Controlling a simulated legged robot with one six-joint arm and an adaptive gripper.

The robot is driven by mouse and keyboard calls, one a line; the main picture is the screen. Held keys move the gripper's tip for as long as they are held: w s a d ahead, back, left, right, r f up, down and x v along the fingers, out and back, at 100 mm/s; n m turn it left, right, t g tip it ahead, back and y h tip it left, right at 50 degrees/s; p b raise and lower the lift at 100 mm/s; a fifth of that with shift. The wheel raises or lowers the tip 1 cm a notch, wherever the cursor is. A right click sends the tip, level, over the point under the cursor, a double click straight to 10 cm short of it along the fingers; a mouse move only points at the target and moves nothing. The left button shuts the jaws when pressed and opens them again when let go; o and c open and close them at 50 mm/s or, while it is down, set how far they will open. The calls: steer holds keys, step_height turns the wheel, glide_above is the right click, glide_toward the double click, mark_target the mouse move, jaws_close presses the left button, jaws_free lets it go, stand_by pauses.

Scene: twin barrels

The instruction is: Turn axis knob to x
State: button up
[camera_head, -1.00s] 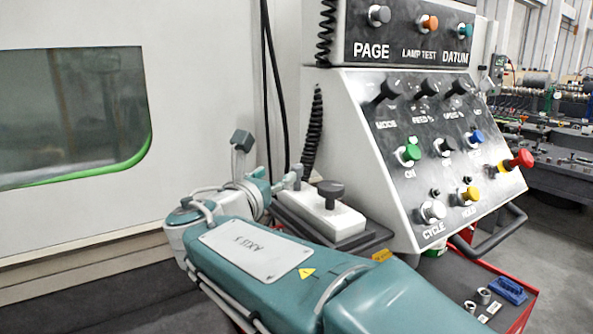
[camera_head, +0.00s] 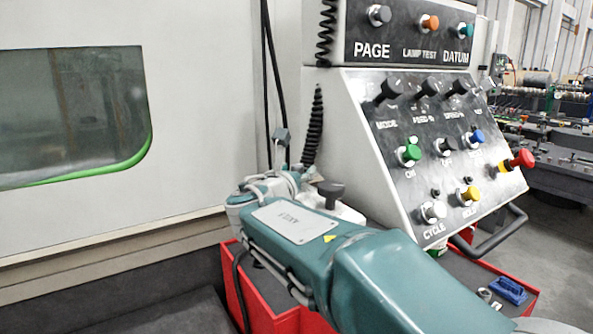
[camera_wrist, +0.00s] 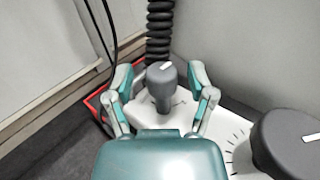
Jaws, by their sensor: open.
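In the wrist view, a small dark grey knob (camera_wrist: 161,92) with a white pointer mark stands on a white pendant box (camera_wrist: 225,125). It appears to be the axis knob; its labels are not readable. My gripper (camera_wrist: 160,74) is open, with a teal-grey finger on each side of this knob and visible gaps between. A larger dark knob (camera_wrist: 285,150) with a white mark and dial ticks sits at lower right. In the head view my gripper (camera_head: 292,160) is partly hidden behind my wrist. The large knob (camera_head: 331,191) shows there; the small knob is hidden.
The sloped control panel (camera_head: 400,215) with several coloured buttons stands close on the right. A black coiled cable (camera_wrist: 159,30) hangs behind the small knob. A red-edged cart (camera_head: 262,298) lies below my arm. The machine door (camera_head: 80,210) is at left.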

steer(key=shift+w, duration=0.1)
jaws_close()
steer(key=shift+d+y, duration=0.1)
steer(key=shift+y, duration=0.2)
steer(key=shift+n+t+y, duration=0.4)
steer(key=shift+n+y, duration=1.1)
steer(key=shift+y, duration=0.5)
jaws_free()
